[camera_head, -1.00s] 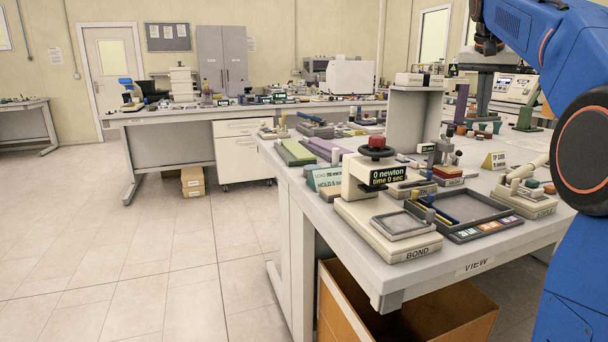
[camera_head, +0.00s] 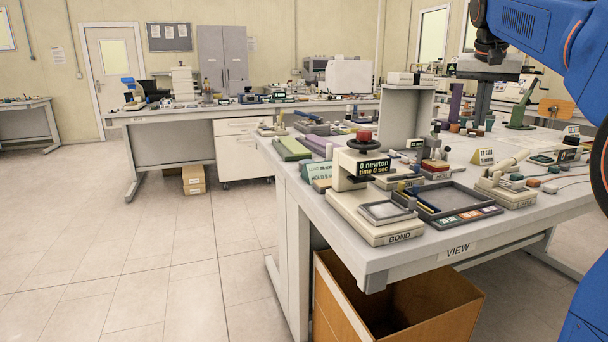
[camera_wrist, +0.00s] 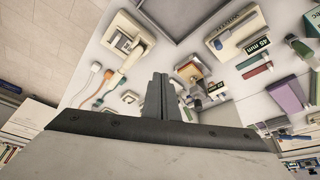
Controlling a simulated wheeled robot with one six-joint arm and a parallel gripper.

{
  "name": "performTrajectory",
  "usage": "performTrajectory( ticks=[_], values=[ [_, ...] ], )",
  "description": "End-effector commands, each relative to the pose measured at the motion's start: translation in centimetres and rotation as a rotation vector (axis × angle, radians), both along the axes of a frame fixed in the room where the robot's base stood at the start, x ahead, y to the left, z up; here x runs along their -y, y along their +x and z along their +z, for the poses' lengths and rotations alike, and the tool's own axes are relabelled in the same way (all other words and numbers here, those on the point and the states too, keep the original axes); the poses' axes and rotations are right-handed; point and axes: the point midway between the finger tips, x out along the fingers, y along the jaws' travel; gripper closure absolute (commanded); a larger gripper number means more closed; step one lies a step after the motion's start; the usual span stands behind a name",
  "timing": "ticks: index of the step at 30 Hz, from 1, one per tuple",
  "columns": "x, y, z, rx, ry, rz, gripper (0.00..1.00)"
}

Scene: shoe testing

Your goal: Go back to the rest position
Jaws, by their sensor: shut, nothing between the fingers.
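My gripper (camera_wrist: 163,82) points away from the camera in the wrist view, its two grey fingers together with nothing between them. In the head view my gripper (camera_head: 482,112) hangs from my blue arm at the upper right, over the far part of the workbench (camera_head: 370,265). It appears apart from the things on the bench. In the wrist view the bench items lie beyond the fingers, and the wide gripper body hides the lower part.
An open cardboard box (camera_head: 345,310) stands below. The floor (camera_head: 140,260) at left is clear.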

Motion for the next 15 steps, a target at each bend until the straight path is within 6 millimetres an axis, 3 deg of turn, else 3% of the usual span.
performTrajectory(
  ticks=[8,15],
  values=[
    [-3.5,-5.3,-3.4,-0.002,0.0,0.107,1.0],
    [-7.1,-11.8,-8.8,-0.002,0.0,0.23,1.0]
  ],
)
